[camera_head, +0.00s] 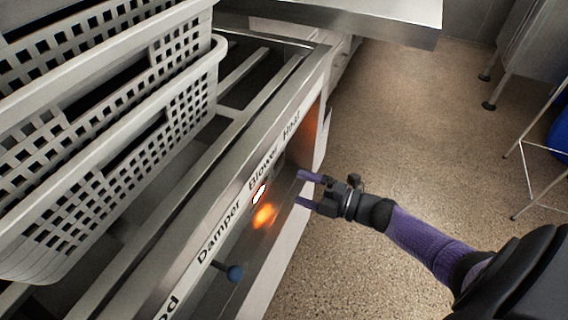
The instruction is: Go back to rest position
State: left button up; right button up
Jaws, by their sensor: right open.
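My right gripper (304,189) is open and empty, its two purple fingers pointing left. It is in front of the machine's control panel (222,229), near the lit red-orange switch under the word "Blower". I cannot tell whether the fingertips touch the panel. My right arm comes in from the lower right. My left gripper is not in view.
White perforated baskets (160,139) are stacked on the machine's rails at the left. A blue-knobbed lever (235,272) sticks out of the panel. A metal table (385,18) is at the top. A metal-framed stand (535,150) is at the right. The speckled floor (420,130) is clear between.

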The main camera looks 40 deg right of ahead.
jog(key=shift+s+d, duration=0.3)
jog(key=shift+s, duration=0.2)
